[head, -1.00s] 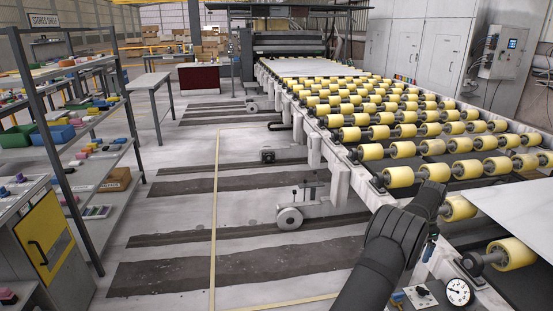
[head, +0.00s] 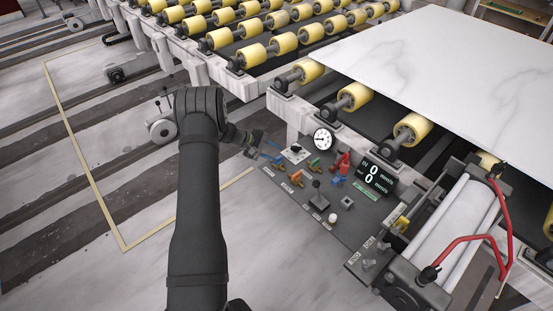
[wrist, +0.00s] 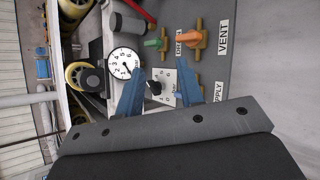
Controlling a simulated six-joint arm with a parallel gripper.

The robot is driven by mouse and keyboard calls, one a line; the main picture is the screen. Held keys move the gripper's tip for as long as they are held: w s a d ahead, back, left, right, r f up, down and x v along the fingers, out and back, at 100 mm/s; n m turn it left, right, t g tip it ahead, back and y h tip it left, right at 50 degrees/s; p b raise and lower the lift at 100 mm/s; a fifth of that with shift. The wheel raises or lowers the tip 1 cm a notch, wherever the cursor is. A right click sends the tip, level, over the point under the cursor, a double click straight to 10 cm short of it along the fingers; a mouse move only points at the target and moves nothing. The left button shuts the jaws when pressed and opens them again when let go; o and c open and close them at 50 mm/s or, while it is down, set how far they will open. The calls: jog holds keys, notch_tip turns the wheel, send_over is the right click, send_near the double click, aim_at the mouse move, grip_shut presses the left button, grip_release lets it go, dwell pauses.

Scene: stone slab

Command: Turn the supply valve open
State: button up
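My gripper (head: 264,149) is at the left end of the grey control panel (head: 340,222) in the head view. In the wrist view its two blue fingers stand apart, and my gripper (wrist: 160,82) is open and empty. A black knob on a white plate (wrist: 155,88) shows between the fingers. The supply valve (head: 279,164) looks like a brass body with a blue handle, close beside the fingers. In the wrist view the SUPPLY label (wrist: 217,92) is partly hidden, and the right finger covers most of that valve. I cannot tell whether they touch.
An orange-handled valve (wrist: 190,37) is near the VENT label, with a green-handled valve (wrist: 153,43) beside it. A round gauge (head: 323,139), a joystick (head: 317,187) and a red-handled part (head: 343,162) are close. Rollers and a marble slab (head: 440,65) lie behind.

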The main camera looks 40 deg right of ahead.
jog(key=w+a+f+n+t+h, duration=0.25)
jog(key=a+n, duration=0.25)
jog(key=n, duration=0.4)
jog(key=w+a+f+n+t+h, duration=0.25)
jog(key=a+n+t, duration=0.2)
jog(key=n, duration=0.45)
jog(key=shift+g, duration=0.3)
jog(key=x, duration=1.1)
jog(key=f+x, duration=0.1)
jog(key=x, duration=0.5)
jog(key=shift+f, duration=0.2)
grip_shut()
